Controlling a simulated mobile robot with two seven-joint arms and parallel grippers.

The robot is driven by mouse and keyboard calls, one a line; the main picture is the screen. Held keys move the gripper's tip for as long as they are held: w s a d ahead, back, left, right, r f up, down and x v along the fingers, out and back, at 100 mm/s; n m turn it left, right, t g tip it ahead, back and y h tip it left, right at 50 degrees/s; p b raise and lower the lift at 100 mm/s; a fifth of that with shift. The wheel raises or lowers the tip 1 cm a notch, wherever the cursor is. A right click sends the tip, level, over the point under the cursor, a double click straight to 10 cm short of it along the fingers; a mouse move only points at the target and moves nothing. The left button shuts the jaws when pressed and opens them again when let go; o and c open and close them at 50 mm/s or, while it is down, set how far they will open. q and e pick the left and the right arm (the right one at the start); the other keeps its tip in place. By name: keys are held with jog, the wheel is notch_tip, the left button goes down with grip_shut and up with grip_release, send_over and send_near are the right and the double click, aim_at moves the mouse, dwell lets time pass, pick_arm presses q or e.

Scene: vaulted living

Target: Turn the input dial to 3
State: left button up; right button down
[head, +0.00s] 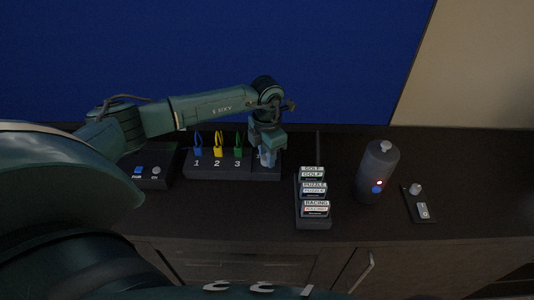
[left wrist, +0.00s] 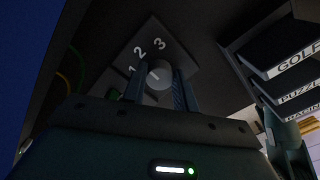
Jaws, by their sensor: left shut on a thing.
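The input dial (left wrist: 160,73) is a round grey knob on a dark plate (left wrist: 122,62) marked 1, 2 and 3 in white. It sits between the fingers of my left gripper (left wrist: 163,92), which is shut on it. I cannot make out clearly which number the knob points to. In the head view my left gripper (head: 267,156) reaches down onto the right end of the dark switch box (head: 215,172) and hides the dial there. Blue, yellow and green cables plug into the box above its labels 1, 2 and 3. My right gripper is not in view.
A rack of game cases (head: 313,222), labelled Golf, Puzzle and Racing, stands right of the box. Farther right are a grey cylinder (head: 378,172) with a red light and a small switch plate (head: 419,203). A button panel (head: 150,176) lies left. The front cabinet top (head: 255,215) is clear.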

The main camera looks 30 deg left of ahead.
pick_arm(q)
jog(key=shift+m, duration=0.3)
jog(key=shift+m+b, duration=0.55)
jog(key=shift+m, duration=0.35)
jog(key=m+b, duration=0.1)
jog(key=m, duration=0.1)
jog(key=shift+m, duration=0.3)
jog(key=m, duration=0.2)
jog(key=shift+m+b, duration=0.3)
jog(key=shift+b, duration=0.1)
jog(key=shift+m, duration=0.5)
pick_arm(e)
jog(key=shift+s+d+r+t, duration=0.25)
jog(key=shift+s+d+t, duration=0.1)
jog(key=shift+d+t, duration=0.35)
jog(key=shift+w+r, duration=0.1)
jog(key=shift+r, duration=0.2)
pick_arm(q)
jog(key=o, duration=1)
jog(key=shift+c, duration=0.2)
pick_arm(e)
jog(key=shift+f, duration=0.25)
